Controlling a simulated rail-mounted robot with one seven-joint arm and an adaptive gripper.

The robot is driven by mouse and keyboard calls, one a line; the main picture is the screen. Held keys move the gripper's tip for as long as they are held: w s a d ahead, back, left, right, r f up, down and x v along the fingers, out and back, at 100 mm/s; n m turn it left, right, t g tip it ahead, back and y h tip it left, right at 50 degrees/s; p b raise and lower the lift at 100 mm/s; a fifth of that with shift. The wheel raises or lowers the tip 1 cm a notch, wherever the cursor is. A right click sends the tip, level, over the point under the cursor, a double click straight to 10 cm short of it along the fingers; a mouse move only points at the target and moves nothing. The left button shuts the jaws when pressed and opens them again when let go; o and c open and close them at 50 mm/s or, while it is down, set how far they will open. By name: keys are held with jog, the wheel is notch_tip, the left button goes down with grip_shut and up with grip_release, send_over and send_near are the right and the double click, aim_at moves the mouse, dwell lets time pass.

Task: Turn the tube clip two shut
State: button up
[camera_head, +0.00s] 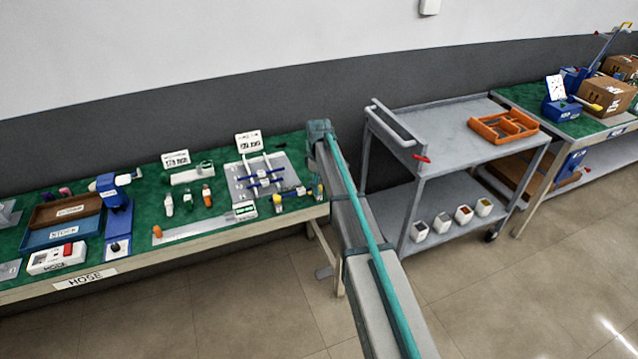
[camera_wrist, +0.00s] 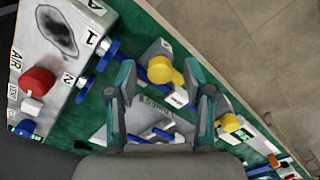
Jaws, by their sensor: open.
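In the wrist view, my gripper (camera_wrist: 157,67) is open, its two teal fingers apart with nothing held. A yellow knob (camera_wrist: 160,69) on a blue fitting shows between the fingertips; I cannot tell if they touch it. Lower between the fingers, a pale plate carries blue clip-like parts (camera_wrist: 160,132), partly hidden by my gripper. In the head view, a grey plate (camera_head: 241,168) on the green bench holds white tubes with blue clip-like parts (camera_head: 264,180). I cannot read which is clip two or whether it is shut. My gripper is not visible in the head view.
In the wrist view, a grey box (camera_wrist: 60,60) with a red knob (camera_wrist: 37,81) stands at left; another yellow knob (camera_wrist: 230,122) is at right. In the head view, trays (camera_head: 65,210) stand on the bench's left, and a grey cart (camera_head: 450,125) stands at right.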

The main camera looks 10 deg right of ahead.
jog(key=shift+f, duration=0.1)
grip_shut()
dwell(0.3)
jog(key=shift+m, duration=0.4)
jog(key=m+b, duration=0.1)
jog(key=m, duration=0.7)
jog(key=shift+b, duration=0.35)
jog(key=m, duration=0.4)
jog(key=shift+a+m, duration=0.1)
jog(key=shift+m, duration=0.3)
jog(key=shift+m+b, duration=0.4)
jog(key=shift+m, duration=1.6)
